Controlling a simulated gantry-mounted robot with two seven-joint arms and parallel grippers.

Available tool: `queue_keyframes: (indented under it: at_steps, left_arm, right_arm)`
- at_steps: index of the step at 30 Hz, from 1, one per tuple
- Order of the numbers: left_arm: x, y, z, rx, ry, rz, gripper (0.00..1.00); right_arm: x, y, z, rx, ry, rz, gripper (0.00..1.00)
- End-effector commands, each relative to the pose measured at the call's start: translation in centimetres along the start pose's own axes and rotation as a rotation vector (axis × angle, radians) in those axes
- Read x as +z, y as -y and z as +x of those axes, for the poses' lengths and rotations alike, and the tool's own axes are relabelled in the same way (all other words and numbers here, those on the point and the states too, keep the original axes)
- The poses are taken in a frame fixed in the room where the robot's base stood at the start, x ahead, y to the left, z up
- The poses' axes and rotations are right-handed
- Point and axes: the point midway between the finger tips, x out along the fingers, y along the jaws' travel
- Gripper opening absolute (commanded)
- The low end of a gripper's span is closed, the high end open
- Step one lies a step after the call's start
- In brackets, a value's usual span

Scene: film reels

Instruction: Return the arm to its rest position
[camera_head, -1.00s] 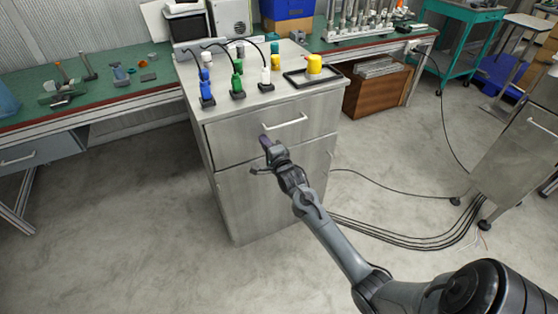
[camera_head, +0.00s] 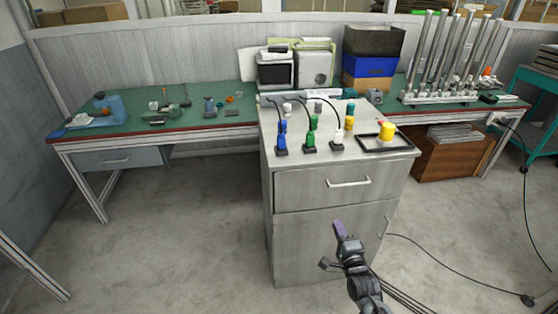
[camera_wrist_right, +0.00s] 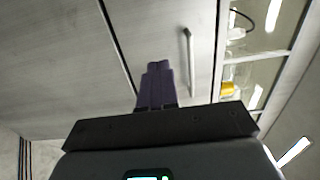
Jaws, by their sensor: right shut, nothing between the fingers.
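My right gripper (camera_head: 340,230) is in front of the lower door of the grey metal cabinet (camera_head: 300,235) in the head view, below its drawer handle (camera_head: 348,183). Its purple fingers are together and hold nothing. In the right wrist view the shut fingers (camera_wrist_right: 156,85) point towards the cabinet front, with the drawer handle (camera_wrist_right: 189,62) to their right. Whether the fingertips touch the cabinet cannot be told. My left gripper is not in view.
On the cabinet top stand blue (camera_head: 282,138), green (camera_head: 311,136) and white (camera_head: 337,138) cabled items and a black tray (camera_head: 397,146) with a yellow piece (camera_head: 387,131). Green benches flank the cabinet. Cables lie on the floor at right. The floor at left is clear.

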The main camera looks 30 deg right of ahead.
Motion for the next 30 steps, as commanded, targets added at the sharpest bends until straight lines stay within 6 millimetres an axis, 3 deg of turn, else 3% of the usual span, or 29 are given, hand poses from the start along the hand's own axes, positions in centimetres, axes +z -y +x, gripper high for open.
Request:
queue_keyframes:
  at_steps: [5,8,10,15,21,26,30]
  left_arm:
    - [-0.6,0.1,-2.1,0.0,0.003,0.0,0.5]
    - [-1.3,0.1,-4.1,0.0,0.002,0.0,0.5]
    - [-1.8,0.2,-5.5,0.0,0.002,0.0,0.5]
    - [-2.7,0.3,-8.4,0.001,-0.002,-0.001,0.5]
    - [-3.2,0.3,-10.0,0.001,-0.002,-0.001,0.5]
    - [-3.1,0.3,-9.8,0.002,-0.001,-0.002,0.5]
    - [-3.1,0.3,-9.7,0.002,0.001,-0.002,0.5]
  right_arm:
    - [-0.2,-0.4,-2.0,0.051,0.021,-0.037,0.0]
    - [2.0,1.1,-4.3,0.069,0.089,-0.069,0.0]
    - [4.5,2.2,-6.5,0.123,0.158,-0.107,0.0]
    - [10.8,3.1,-13.6,0.345,0.381,-0.43,0.0]
    - [15.0,3.8,-23.2,0.542,0.749,-0.958,0.0]
    - [15.4,4.3,-28.5,0.586,1.056,-1.338,0.0]
    - [13.8,3.9,-31.4,0.608,1.295,-1.594,0.0]
